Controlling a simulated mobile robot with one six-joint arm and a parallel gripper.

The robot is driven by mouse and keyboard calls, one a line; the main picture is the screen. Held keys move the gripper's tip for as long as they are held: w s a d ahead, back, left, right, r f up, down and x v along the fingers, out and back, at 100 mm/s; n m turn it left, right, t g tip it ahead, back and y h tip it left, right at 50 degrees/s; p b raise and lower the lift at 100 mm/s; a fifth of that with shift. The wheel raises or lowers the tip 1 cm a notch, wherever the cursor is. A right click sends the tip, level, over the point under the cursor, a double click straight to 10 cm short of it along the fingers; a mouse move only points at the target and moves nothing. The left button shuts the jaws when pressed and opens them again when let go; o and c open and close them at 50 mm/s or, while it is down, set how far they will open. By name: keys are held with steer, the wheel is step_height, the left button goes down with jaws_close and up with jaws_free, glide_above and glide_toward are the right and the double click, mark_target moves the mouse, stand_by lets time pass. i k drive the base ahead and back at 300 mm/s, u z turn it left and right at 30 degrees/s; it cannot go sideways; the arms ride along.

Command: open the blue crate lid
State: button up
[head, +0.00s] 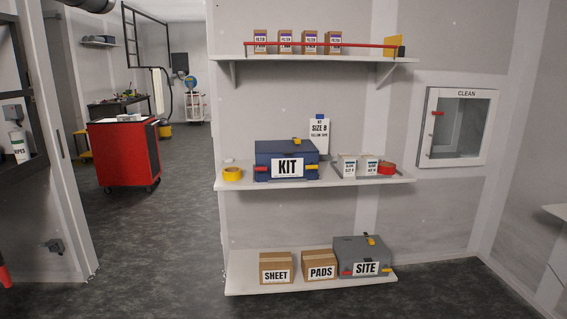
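The blue crate (262,172) stands on the middle wall shelf, with a white KIT label on its front. Its blue lid (277,147) is down and looks closed. A yellow piece (297,141) sits on top of the lid. A red latch (261,168) is at the left of the label and an orange latch (312,167) at the right. Whether the latches are fastened is too small to tell. My gripper is not in view.
The middle shelf (350,178) also holds yellow tape (232,174), small boxes (347,165), red tape (387,168) and a sign (319,133). A red bar (320,44) crosses the upper shelf's boxes. A grey SITE crate (348,250) is below. The floor (170,235) in front is clear.

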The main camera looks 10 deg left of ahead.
mark_target(286, 147)
steer(key=u, duration=0.55)
steer(key=i, duration=1.3)
steer(key=z, duration=0.05)
